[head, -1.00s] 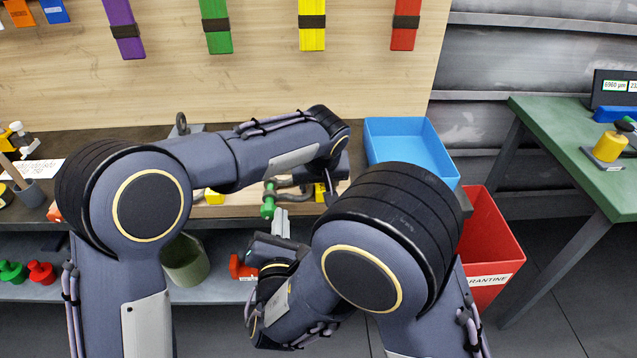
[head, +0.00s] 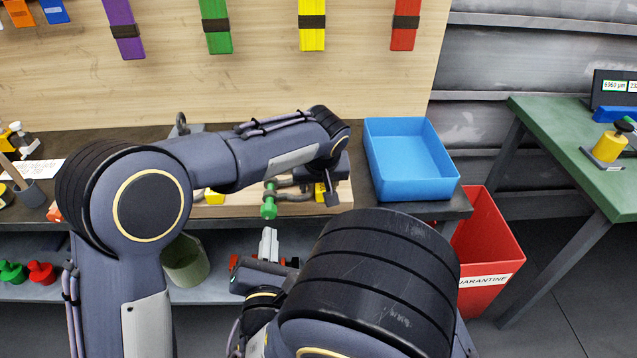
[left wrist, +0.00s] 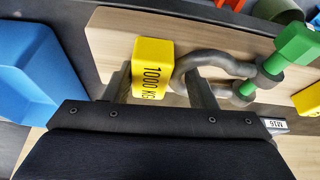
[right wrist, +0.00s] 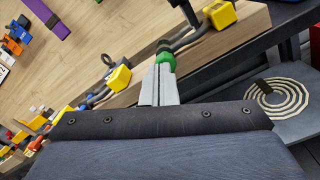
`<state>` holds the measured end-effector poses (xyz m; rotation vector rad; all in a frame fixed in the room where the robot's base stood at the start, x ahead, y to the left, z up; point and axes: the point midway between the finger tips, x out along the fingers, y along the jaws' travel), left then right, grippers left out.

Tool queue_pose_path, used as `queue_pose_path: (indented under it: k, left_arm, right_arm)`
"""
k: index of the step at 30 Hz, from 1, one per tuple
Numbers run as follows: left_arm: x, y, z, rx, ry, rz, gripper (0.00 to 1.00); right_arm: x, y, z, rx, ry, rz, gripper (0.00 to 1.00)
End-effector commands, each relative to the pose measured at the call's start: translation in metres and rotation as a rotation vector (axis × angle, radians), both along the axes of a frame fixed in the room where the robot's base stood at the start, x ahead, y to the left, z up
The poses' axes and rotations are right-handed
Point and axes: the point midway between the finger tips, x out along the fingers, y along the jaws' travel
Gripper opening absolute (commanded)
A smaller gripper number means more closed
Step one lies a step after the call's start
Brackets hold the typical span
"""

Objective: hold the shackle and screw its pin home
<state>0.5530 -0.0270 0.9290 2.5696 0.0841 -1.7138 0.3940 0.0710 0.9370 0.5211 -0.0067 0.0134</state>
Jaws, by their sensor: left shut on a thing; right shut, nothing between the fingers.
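The grey shackle (head: 290,193) lies over a wooden board on the bench, with a yellow 1000 KG block (left wrist: 152,62) at its bow. My left gripper (head: 331,190) is shut on the shackle at this bow end; the left wrist view shows one finger beyond the block and one inside the bow (left wrist: 188,66). The pin's green head (head: 269,208) sticks out toward me, and its green shank (left wrist: 250,86) shows beside the shackle's eyes. My right gripper (head: 268,240) is shut and empty, just below the green head. In the right wrist view its fingertips (right wrist: 164,76) point at that head (right wrist: 166,60).
A blue bin (head: 410,180) stands right of the board, with a red quarantine bin (head: 490,250) below. Another yellow block (right wrist: 119,78) with grey hardware lies further along the bench. A lower shelf (head: 215,293) carries a green cup (head: 186,262) and red parts.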

Motion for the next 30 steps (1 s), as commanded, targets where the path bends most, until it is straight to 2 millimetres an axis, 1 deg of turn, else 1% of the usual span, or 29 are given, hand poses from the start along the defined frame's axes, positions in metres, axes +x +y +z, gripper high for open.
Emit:
queue_pose_path:
  k: [2, 5, 8, 15, 21, 25, 30]
  left_arm:
    - [0.000, 0.000, 0.000, 0.001, 0.001, 0.000, 0.24]
    - [0.000, 0.000, -0.001, 0.001, 0.001, 0.000, 0.24]
    - [0.000, 0.000, 0.000, 0.002, 0.002, 0.001, 0.24]
    - [0.000, 0.000, -0.001, 0.002, 0.002, 0.001, 0.24]
    - [0.000, 0.001, -0.001, 0.002, 0.002, 0.001, 0.24]
    - [0.000, 0.001, -0.001, 0.002, 0.002, 0.001, 0.24]
    - [0.000, 0.001, -0.001, 0.002, 0.002, 0.001, 0.24]
  right_arm:
    - [-0.002, 0.005, 0.003, 0.002, -0.003, 0.002, 0.00]
    - [0.003, 0.006, 0.003, 0.003, -0.001, 0.000, 0.00]
    - [0.013, 0.006, 0.003, 0.003, 0.000, -0.004, 0.00]
    - [0.044, 0.006, 0.003, 0.002, -0.001, -0.003, 0.00]
    - [0.062, 0.006, 0.003, 0.002, 0.000, -0.002, 0.00]
    - [0.067, 0.007, 0.004, 0.002, 0.000, -0.001, 0.00]
    - [0.068, 0.007, 0.004, 0.002, 0.000, 0.001, 0.00]
